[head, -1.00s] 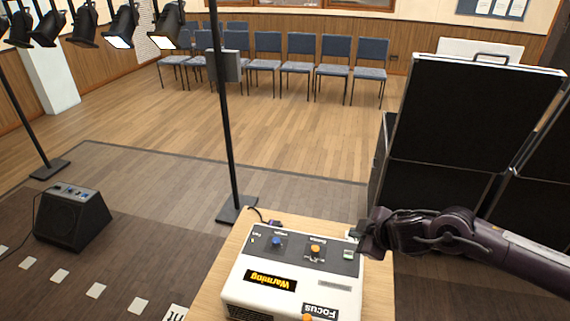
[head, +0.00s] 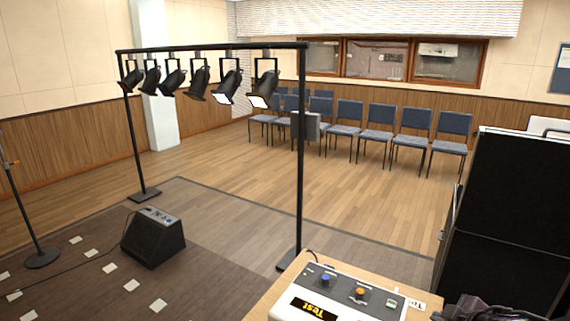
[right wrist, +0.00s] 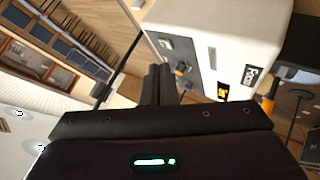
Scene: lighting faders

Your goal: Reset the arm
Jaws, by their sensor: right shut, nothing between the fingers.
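The white control box (head: 340,305) stands on a wooden table at the bottom of the head view, cut off by the frame edge. Its grey top panel carries a blue knob (head: 325,278), an orange knob (head: 360,292) and a pale green button (head: 391,303). A yellow-on-black label on it reads "Test". My right gripper (right wrist: 160,84) is shut and empty in the right wrist view, with the box (right wrist: 205,35) beyond its fingers. In the head view only a dark part of my right arm shows at the bottom right. My left gripper is not in view.
A black lighting frame (head: 301,150) with several spotlights stands behind the table (head: 283,288). Black cases (head: 510,190) stand close on the right. A speaker (head: 153,237) is on the floor at left. Chairs (head: 375,125) line the back; the middle floor is clear.

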